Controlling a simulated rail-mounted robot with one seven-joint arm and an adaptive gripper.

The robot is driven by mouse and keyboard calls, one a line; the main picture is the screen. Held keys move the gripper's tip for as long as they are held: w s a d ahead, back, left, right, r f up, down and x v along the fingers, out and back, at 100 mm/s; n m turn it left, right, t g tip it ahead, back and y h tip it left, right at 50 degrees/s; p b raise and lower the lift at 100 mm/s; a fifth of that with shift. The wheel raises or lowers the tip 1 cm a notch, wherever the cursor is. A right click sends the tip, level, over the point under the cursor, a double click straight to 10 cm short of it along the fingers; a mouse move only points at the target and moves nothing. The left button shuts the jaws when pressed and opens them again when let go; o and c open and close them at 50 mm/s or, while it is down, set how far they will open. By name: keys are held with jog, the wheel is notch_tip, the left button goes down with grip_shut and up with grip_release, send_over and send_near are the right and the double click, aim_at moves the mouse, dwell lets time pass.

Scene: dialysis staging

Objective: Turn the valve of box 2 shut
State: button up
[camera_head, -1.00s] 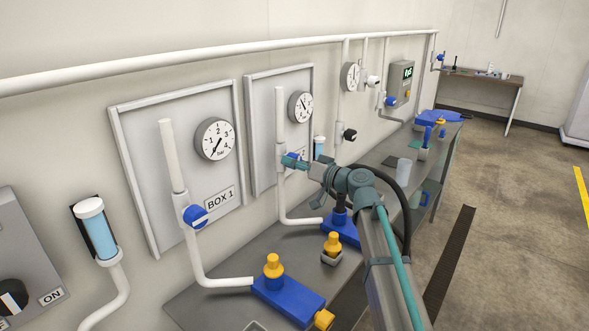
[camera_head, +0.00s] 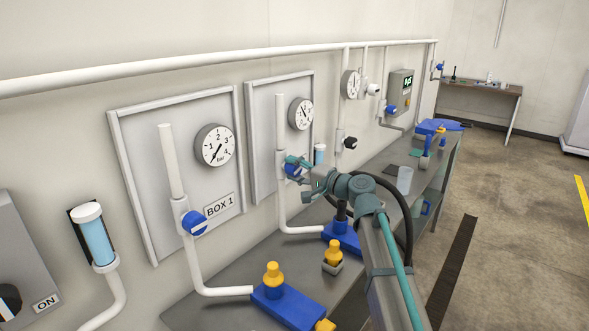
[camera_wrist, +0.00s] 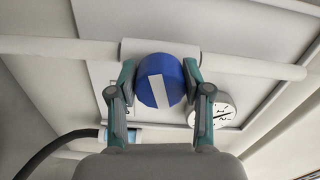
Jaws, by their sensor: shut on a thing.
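The box 2 valve is a blue round knob (camera_head: 293,170) with a white bar, on the white vertical pipe (camera_head: 281,122) in front of the second grey panel. My gripper (camera_head: 297,167) is shut on this knob. In the wrist view the knob (camera_wrist: 153,92) sits between the two teal fingers, one on each side. Its white bar lies across the pipe (camera_wrist: 45,47), slightly tilted. The box 2 gauge (camera_head: 301,114) is above right of the valve; its needle is too small to read surely. The box 2 label is hidden behind my gripper.
The box 1 valve (camera_head: 194,222) and gauge (camera_head: 215,146) are at the left. Blue fittings with yellow caps (camera_head: 273,275) stand on the grey bench (camera_head: 222,308). A clear cup (camera_head: 404,180) stands farther right. A black-knobbed valve (camera_head: 350,143) is right of box 2.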

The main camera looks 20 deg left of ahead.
jog(key=shift+m+p, duration=0.55)
jog(key=shift+m, duration=1.05)
jog(key=o, duration=1.2)
jog(key=shift+c, duration=0.2)
jog(key=shift+d, duration=0.1)
jog(key=v, duration=1.2)
jog(key=shift+r, duration=0.1)
